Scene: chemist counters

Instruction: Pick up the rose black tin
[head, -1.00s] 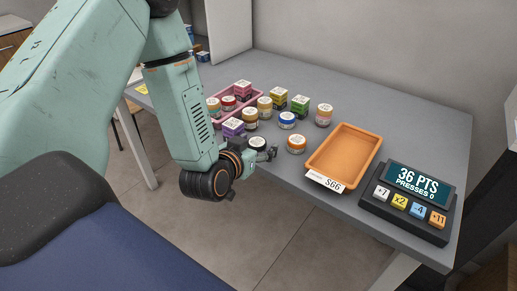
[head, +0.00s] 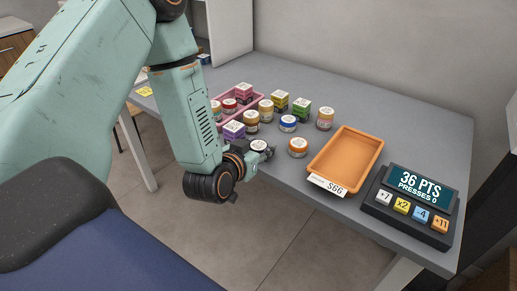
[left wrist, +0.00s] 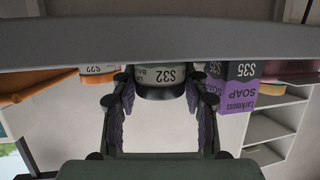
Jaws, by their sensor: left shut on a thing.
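A small round black tin (head: 259,147) with a pale label and lid sits at the front edge of the grey counter. In the left wrist view the tin (left wrist: 160,93) appears upside down, with S32 on its label; its name is partly hidden, so I cannot read whether it is rose. My left gripper (head: 257,156) is shut on this tin. In the left wrist view its fingers (left wrist: 160,80) stand on both sides of the tin. I cannot tell whether the tin is off the counter. My right gripper is not in view.
An orange-banded jar (head: 298,147) stands just right of the tin. A purple soap box (head: 234,131) and several jars and boxes stand behind. A pink tray (head: 258,98) is farther back. An orange tray (head: 318,174) and a button panel (head: 404,222) are at right.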

